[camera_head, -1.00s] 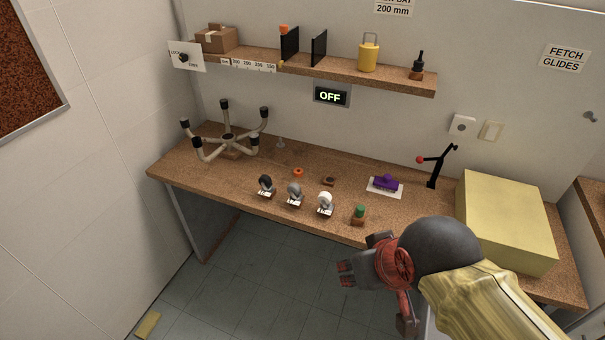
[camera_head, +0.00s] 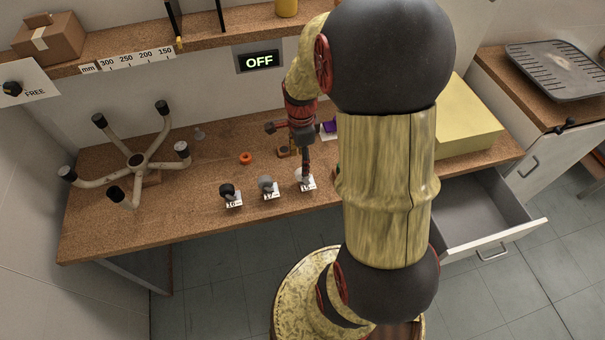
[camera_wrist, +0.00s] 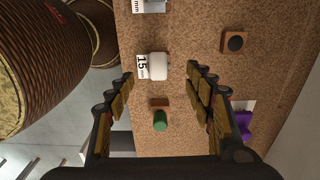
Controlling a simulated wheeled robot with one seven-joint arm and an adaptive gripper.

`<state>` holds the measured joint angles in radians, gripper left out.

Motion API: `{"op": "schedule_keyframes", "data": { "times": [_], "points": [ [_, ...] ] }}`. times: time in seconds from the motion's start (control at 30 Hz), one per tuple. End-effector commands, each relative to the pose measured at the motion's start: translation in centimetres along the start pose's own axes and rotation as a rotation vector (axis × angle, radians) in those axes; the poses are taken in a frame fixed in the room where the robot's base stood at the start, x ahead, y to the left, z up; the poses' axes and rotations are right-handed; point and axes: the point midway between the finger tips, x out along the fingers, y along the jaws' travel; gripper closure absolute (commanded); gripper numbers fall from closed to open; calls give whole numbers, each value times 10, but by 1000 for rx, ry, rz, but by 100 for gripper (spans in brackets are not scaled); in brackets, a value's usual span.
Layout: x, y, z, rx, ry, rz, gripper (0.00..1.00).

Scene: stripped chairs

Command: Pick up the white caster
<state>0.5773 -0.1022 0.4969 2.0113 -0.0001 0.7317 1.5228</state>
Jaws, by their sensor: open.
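The white caster (camera_wrist: 158,66) stands near the front edge of the workbench beside a "15 mm" label card (camera_wrist: 141,67). In the wrist view it lies just beyond my fingertips, roughly centred between them. In the head view the white caster (camera_head: 304,175) is partly hidden behind one finger. My gripper (camera_wrist: 161,76) is open, with nothing held between the fingers. In the head view my gripper (camera_head: 289,146) hangs above the bench by the caster; the exact height gap cannot be told.
A green-topped piece (camera_wrist: 160,120) stands close to the caster, between the fingers in the wrist view. Grey (camera_head: 267,185) and black (camera_head: 228,191) casters stand to the left. A chair base (camera_head: 140,161) is at left. An open drawer (camera_head: 485,215) juts out at right.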

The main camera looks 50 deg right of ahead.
Motion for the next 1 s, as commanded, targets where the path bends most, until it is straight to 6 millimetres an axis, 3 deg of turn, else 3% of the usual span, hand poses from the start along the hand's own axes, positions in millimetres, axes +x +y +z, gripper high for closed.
{"op": "schedule_keyframes", "data": {
  "times": [0.7, 1.0],
  "points": [
    [79, 2, -4, 21, 0, 6, 47],
    [80, 1, -4, 21, 0, 4, 50]
  ]
}}
